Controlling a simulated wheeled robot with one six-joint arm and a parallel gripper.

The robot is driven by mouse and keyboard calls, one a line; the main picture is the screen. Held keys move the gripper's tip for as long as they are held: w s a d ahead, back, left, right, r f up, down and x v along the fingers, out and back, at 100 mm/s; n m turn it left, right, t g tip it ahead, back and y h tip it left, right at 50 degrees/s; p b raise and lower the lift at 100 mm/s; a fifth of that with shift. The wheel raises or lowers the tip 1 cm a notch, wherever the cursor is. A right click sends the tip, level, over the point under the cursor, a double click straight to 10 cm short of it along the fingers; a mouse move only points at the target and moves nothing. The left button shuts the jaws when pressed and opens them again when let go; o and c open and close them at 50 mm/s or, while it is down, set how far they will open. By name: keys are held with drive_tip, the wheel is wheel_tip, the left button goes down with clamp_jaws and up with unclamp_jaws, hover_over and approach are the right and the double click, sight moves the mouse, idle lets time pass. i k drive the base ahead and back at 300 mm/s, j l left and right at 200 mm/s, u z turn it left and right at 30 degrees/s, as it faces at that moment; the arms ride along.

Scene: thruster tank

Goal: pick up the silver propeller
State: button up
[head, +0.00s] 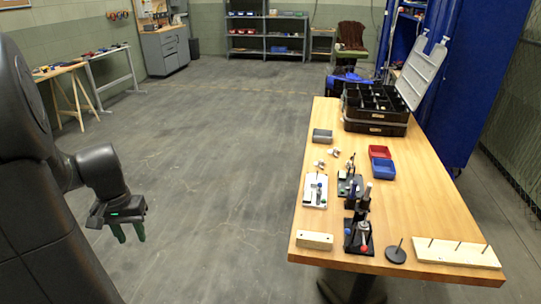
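Two small shiny propeller-like parts lie on the wooden table (440,225), left of its middle. My gripper (129,233) hangs over the floor at the left, far from the table. Its two green-tipped fingers point down, apart, with nothing between them.
On the table stand a black case with an open lid (378,105), a grey bin (322,136), red (380,152) and blue (383,169) bins, black fixtures (358,232), a wooden block (314,240) and a pegged board (458,252). Open floor (220,190) separates my gripper from the table.

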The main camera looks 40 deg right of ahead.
sight(320, 162)
drive_tip(key=i+z, duration=0.5)
drive_tip(key=i+j+z, duration=0.2)
drive_tip(key=i+z, duration=0.3)
drive_tip(key=i+l+z, duration=0.15)
drive_tip(key=i+z, duration=0.3)
drive_tip(key=i+l+z, duration=0.1)
drive_tip(key=i+z, duration=0.15)
drive_tip(key=z, duration=0.25)
drive_tip(key=i+j+z, duration=0.1)
drive_tip(key=i+z, duration=0.35)
drive_tip(key=i+j+z, duration=0.2)
drive_tip(key=z, duration=0.25)
drive_tip(key=i+j+z, duration=0.1)
drive_tip(key=i+z, duration=0.2)
drive_tip(key=i, duration=0.05)
